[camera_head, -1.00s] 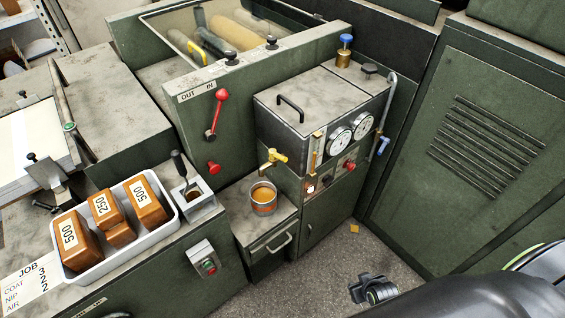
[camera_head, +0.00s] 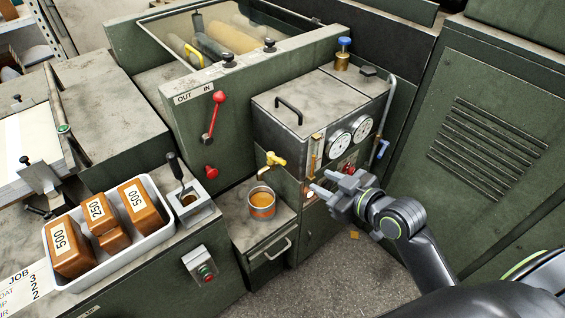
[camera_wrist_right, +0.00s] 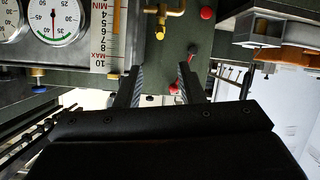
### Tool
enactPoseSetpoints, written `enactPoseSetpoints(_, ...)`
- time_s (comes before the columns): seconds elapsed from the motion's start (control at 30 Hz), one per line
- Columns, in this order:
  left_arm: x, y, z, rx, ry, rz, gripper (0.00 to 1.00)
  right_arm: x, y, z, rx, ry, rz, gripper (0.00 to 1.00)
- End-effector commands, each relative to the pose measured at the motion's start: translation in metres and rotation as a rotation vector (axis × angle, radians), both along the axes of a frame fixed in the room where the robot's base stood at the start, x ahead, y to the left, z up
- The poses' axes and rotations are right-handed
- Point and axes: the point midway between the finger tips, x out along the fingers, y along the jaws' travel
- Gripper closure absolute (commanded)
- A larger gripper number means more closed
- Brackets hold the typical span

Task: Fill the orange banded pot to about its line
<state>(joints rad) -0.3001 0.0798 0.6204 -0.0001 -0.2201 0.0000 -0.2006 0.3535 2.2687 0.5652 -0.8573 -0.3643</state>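The metal pot (camera_head: 262,205) with an orange band stands upright on a grey ledge under the yellow tap (camera_head: 275,159), with amber liquid inside. I cannot tell the liquid's exact height against the line. The tap also shows at the top of the right wrist view (camera_wrist_right: 165,12). No stream from the spout can be made out. My right gripper (camera_head: 320,182) is open and empty, right of the pot and below the gauges. Its two fingers also show apart in the right wrist view (camera_wrist_right: 158,82). My left gripper is not in view.
A grey tank unit (camera_head: 325,105) with two dials stands behind the pot. A white tray (camera_head: 165,232) with brown weight blocks lies at left. A red lever (camera_head: 214,115) is on the panel above. A ventilated green cabinet (camera_head: 500,150) closes off the right side.

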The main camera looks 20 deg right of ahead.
Motion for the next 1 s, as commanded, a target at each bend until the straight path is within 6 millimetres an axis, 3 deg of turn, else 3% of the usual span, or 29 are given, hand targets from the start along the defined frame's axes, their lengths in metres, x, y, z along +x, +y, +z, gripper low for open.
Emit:
enactPoseSetpoints(0.17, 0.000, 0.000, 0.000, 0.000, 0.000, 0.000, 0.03, 0.016, 0.006, -0.005, 0.005, -0.004, 0.000, 0.65)
enactPoseSetpoints(0.7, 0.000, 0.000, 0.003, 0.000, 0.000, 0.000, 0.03, 0.103, 0.038, -0.042, 0.004, -0.002, 0.001, 0.65)
enactPoseSetpoints(1.0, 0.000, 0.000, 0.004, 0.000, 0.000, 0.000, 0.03, 0.139, 0.050, -0.058, 0.003, -0.002, -0.001, 0.65)
